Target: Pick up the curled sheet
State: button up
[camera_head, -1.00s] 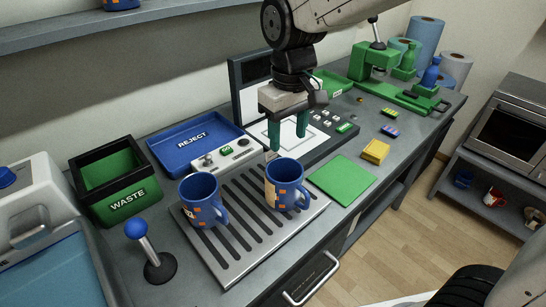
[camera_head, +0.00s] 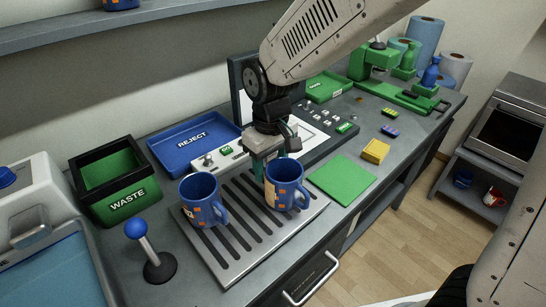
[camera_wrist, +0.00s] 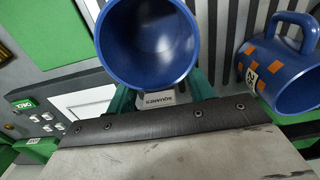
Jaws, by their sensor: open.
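A blue mug with orange squares (camera_head: 286,184) stands at the right on the slotted metal tray (camera_head: 222,262). I cannot tell whether the fingers touch anything.
A second blue mug (camera_head: 202,199) stands to the left on the tray. A blue-knobbed lever (camera_head: 153,252), a green waste bin (camera_head: 109,181) and a blue reject tray (camera_head: 192,142) lie to the left. A green mat (camera_head: 342,179) and yellow block (camera_head: 375,151) are to the right.

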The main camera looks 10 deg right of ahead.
jog(key=c, duration=1)
jog(key=shift+o, duration=0.3)
notch_tip(320, 180, up, 15)
jog(key=shift+f, duration=0.15)
dwell(0.3)
dwell(0.4)
